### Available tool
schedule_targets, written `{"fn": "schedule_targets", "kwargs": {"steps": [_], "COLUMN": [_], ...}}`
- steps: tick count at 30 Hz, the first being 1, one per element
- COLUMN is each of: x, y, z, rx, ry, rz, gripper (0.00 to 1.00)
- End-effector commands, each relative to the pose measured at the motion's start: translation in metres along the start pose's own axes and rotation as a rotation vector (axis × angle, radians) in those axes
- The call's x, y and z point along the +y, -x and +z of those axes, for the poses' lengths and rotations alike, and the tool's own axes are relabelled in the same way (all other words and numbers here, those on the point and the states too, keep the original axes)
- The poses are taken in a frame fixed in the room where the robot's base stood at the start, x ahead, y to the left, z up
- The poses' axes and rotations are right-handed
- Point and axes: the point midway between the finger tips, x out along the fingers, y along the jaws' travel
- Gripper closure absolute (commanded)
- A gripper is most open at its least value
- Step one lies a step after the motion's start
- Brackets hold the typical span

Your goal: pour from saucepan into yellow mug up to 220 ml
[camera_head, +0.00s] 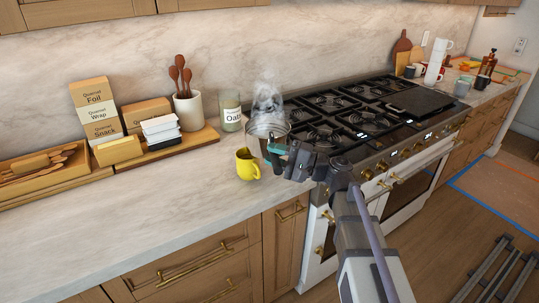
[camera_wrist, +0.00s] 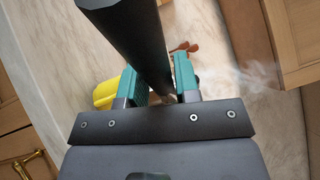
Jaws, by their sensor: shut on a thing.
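The yellow mug (camera_head: 248,166) stands upright on the marble counter, left of the stove; a dark inside shows at its mouth. Part of it shows in the wrist view (camera_wrist: 104,94), behind the left finger. The saucepan (camera_head: 267,124) is a metal pan with steam rising over it, just behind and right of the mug. My gripper (camera_head: 279,151) is shut on its dark handle, which shows between the teal fingers (camera_wrist: 160,84) in the wrist view. The pan looks held above the counter; its tilt and its contents are hard to tell.
The stove (camera_head: 350,120) is to the right. An oats jar (camera_head: 231,111) and a utensil crock (camera_head: 188,108) with wooden spoons stand behind. Labelled boxes (camera_head: 98,109) and a wooden tray (camera_head: 40,178) are at the left. The front left counter is clear.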

Motion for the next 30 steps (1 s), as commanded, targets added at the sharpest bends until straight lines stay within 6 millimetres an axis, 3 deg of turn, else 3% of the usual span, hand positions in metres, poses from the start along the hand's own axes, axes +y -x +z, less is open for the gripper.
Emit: {"fn": "schedule_targets", "kwargs": {"steps": [8, 30], "x": [-0.005, -0.015], "y": [-0.001, -0.007], "z": [0.0, 0.004], "rx": [0.006, 0.039], "ry": [0.014, 0.121], "rz": [0.023, 0.288], "gripper": [1.0, 1.0]}}
